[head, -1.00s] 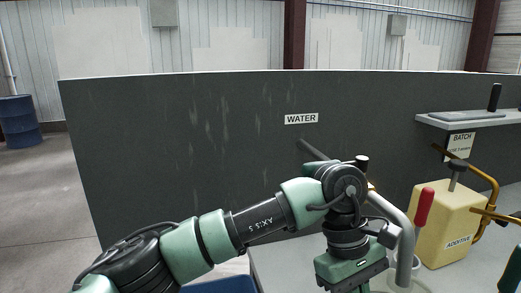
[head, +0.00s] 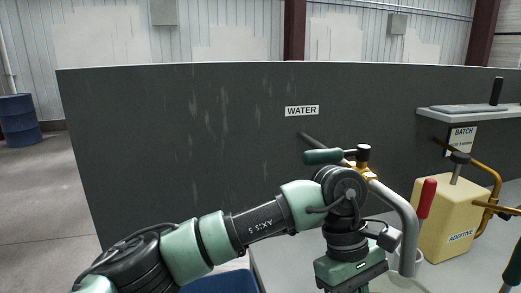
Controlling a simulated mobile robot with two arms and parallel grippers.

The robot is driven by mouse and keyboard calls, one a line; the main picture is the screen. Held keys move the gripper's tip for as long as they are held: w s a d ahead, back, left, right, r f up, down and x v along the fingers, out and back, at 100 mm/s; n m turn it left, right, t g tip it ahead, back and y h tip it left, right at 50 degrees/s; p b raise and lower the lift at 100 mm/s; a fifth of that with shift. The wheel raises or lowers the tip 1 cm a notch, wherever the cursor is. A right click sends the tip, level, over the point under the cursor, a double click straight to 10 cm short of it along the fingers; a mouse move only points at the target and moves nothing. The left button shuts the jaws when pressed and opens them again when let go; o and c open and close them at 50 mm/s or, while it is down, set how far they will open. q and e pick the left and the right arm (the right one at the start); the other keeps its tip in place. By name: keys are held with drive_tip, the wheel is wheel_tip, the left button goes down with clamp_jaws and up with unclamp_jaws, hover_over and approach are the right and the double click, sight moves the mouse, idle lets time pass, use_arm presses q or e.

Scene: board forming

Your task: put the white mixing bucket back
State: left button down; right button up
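A pale round rim (head: 402,284) shows at the bottom edge, below the water spout and right of my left gripper. It may be the white mixing bucket, but most of it is cut off or hidden. My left gripper (head: 350,284) points down at the bottom edge; its green body shows but its fingertips are out of frame. I cannot tell whether it is open or touches the rim. My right gripper is not in view.
A grey water pipe (head: 408,230) with a green-handled valve (head: 322,156) stands behind my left wrist. A yellow additive container (head: 452,217) and red-handled lever (head: 427,198) are to the right. A dark panel (head: 180,150) closes the back. A blue object (head: 222,284) is at the bottom.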

use_arm(q)
drive_tip(key=shift+f+b, duration=0.35)
drive_tip(key=shift+f, duration=0.1)
idle(0.3)
drive_tip(key=c, duration=1.6)
unclamp_jaws()
drive_tip(key=shift+o, duration=0.4)
drive_tip(key=shift+o, duration=1.3)
drive_tip(key=v, duration=0.7)
drive_tip(key=shift+w+r+b, duration=0.2)
drive_tip(key=shift+r+b, duration=0.1)
drive_tip(key=shift+r, duration=0.05)
drive_tip(key=shift+a, duration=0.1)
